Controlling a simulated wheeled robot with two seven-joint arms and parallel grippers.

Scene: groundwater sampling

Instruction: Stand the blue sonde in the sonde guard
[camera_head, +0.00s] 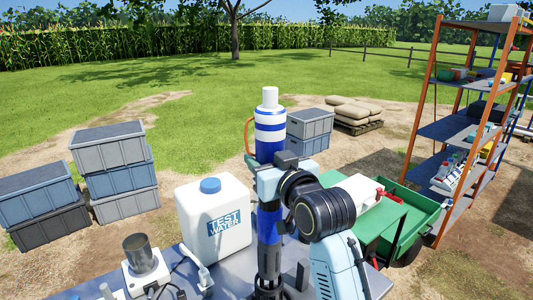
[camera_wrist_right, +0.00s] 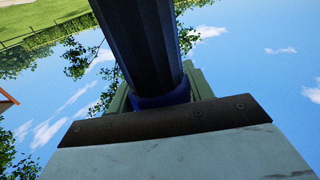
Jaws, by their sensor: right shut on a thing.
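The blue sonde (camera_head: 270,128) stands upright in the head view, with white bands and a white top; it also shows as a dark blue shaft in the right wrist view (camera_wrist_right: 148,45). My right gripper (camera_head: 268,180) is shut around its middle. Below the grip, the sonde continues blue and then black toward the grey table (camera_head: 225,270). A dark slotted piece (camera_head: 267,292) sits at its lower end; I cannot tell whether this is the sonde guard or part of the sonde. My left gripper is not in view.
A white test water jug (camera_head: 212,222) with a blue cap stands left of the sonde. A metal cup (camera_head: 139,254) on a white device is farther left. A green cart (camera_head: 412,218) and a shelf rack (camera_head: 450,130) stand right. Grey crates (camera_head: 110,145) are stacked at left.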

